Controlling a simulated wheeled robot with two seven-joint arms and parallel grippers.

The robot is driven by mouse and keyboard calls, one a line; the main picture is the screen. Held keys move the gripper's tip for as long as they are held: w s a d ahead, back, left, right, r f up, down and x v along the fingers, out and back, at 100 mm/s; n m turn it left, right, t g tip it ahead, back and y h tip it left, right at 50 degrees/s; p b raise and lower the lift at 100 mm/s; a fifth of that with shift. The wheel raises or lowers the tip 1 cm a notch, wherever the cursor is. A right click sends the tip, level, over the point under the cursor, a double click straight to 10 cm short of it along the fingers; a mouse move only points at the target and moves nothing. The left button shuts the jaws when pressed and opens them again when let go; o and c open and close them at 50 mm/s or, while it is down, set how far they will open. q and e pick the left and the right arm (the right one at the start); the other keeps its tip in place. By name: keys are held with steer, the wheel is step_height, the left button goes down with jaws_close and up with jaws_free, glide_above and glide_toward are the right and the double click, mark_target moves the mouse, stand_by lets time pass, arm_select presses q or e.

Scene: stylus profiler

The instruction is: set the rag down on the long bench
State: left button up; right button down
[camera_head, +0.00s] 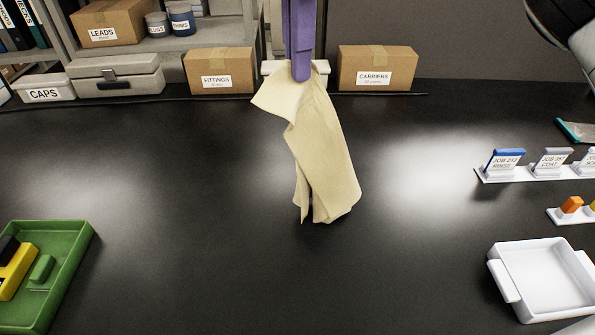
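A pale yellow rag (325,155) hangs in loose folds at the top middle of the head view. My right gripper (300,72), with purple fingers, is shut on its upper edge. The rag's lower corners hang close above the black long bench (190,190); I cannot tell whether they touch it. My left gripper is not in view.
FITTINGS (219,70) and CARRIERS (376,68) boxes stand at the back. A green tray (68,270) is front left; a white tray (545,280) is front right, below job-label stands (530,172). The bench middle is clear around the rag.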

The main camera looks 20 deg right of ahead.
steer(key=shift+f, duration=1.75)
steer(key=w+d+r+n, duration=0.2)
steer(key=w+d, duration=0.9)
steer(key=w, duration=0.1)
steer(key=s+a+f, duration=0.6)
steer(key=s+f, duration=0.1)
steer(key=f, duration=0.1)
steer(key=s+a+f, duration=0.7)
steer(key=f, duration=0.1)
steer(key=s+a+f, duration=0.7)
steer(key=f, duration=0.2)
steer(key=c, duration=1.6)
jaws_free()
steer(key=shift+o, duration=0.2)
steer(key=shift+r, duration=0.1)
